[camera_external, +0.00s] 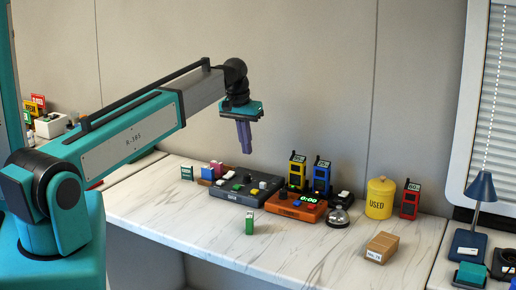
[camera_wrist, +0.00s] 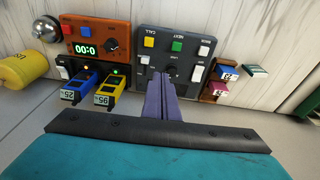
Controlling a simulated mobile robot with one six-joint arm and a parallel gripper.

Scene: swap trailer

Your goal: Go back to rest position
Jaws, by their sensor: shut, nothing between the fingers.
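My gripper (camera_external: 246,149) points straight down and hangs above the back of the marble-topped counter, over the dark control panel (camera_external: 225,197). Its two purple fingers are together with nothing between them. In the wrist view my gripper (camera_wrist: 164,76) shows shut, its tips in front of the panel (camera_wrist: 147,34). My arm reaches out from the left, raised well above the counter (camera_external: 180,218).
An orange timer box (camera_external: 290,209), yellow (camera_external: 297,173) and blue (camera_external: 321,178) devices, a bell (camera_external: 339,216) and a yellow "USED" canister (camera_external: 379,198) stand right of the panel. A green item (camera_external: 249,222) and a cardboard box (camera_external: 382,247) are nearer the front. Air around my gripper is clear.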

